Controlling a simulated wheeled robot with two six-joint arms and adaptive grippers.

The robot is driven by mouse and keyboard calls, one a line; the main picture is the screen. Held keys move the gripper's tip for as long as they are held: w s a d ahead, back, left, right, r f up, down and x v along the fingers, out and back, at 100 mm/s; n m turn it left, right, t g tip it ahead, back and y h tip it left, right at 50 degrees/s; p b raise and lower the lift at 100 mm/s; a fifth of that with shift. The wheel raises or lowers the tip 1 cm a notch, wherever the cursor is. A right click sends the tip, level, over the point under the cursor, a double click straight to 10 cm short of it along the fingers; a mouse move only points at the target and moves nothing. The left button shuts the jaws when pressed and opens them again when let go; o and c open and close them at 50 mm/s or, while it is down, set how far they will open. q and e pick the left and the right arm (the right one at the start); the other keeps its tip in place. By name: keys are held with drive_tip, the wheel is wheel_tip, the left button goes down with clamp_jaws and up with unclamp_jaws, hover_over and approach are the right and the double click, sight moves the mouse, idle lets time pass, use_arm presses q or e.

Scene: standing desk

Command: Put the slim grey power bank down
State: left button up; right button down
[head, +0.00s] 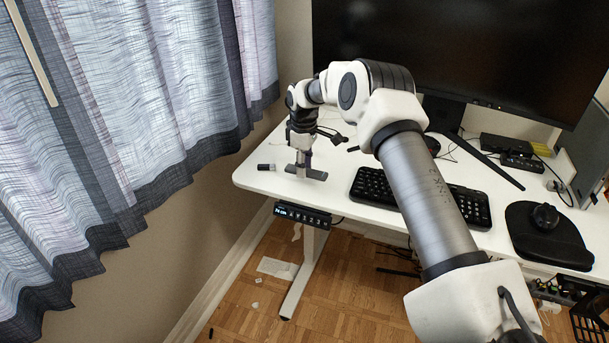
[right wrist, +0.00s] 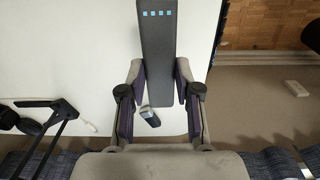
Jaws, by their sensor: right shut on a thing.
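The slim grey power bank (right wrist: 158,50) is a long dark grey bar with a row of small blue lights near its far end. My right gripper (right wrist: 160,72) is shut on its near end, one finger along each side. In the head view the power bank (head: 313,174) lies level at the left part of the white desk (head: 330,192), below my right gripper (head: 302,163), which points down. It is at or very close to the desk top; I cannot tell whether it touches. My left gripper is not in view.
A small dark block with a pale end (head: 266,167) lies just left of the power bank, near the desk's left edge. A black keyboard (head: 372,187) is to the right, a monitor (head: 450,50) behind. A mouse (head: 545,215) sits on a black pad at far right.

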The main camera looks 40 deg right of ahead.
drive_tip(key=shift+f, duration=1.8)
drive_tip(key=c, duration=0.8)
unclamp_jaws()
drive_tip(key=shift+f, duration=0.1)
wheel_tip(320, 180, up, 12)
drive_tip(key=shift+r+p, duration=0.2)
drive_tip(key=shift+p, duration=0.1)
